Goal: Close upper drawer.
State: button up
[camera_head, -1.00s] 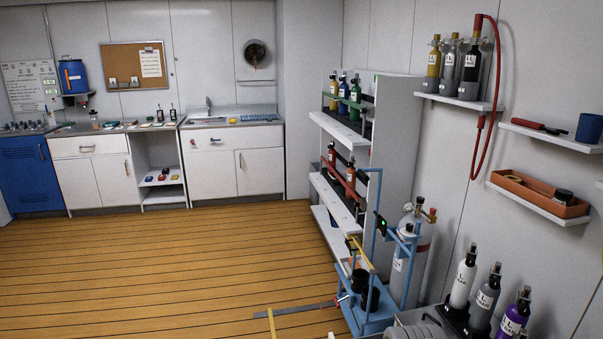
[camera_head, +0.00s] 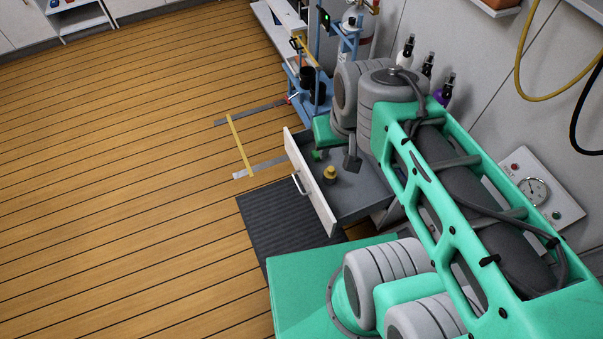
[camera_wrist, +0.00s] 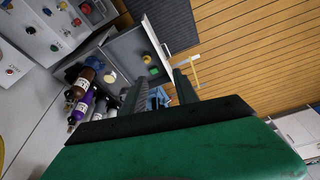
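An open drawer (camera_head: 362,192) with a white front (camera_head: 310,182) and a grey inside sticks out from the unit at the right, partly hidden behind my arm. Its bar handle (camera_head: 300,186) faces left. A yellow knob-like part (camera_head: 330,173) and a small green part (camera_head: 318,155) lie inside it. The drawer also shows in the wrist view (camera_wrist: 128,48), beyond my fingers. My gripper (camera_head: 336,157) is over the far end of the drawer. In the wrist view its two dark fingers (camera_wrist: 160,84) are apart with nothing held between them. I cannot tell whether it touches the drawer.
A dark mat (camera_head: 290,225) lies on the wooden floor below the drawer. A blue frame cart (camera_head: 310,88) stands beyond it. The floor at left is clear.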

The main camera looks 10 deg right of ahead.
aim_at(352, 197)
jog(key=k, duration=0.5)
jog(key=u, duration=1.4)
jog(key=i, duration=0.4)
jog(key=u, duration=0.5)
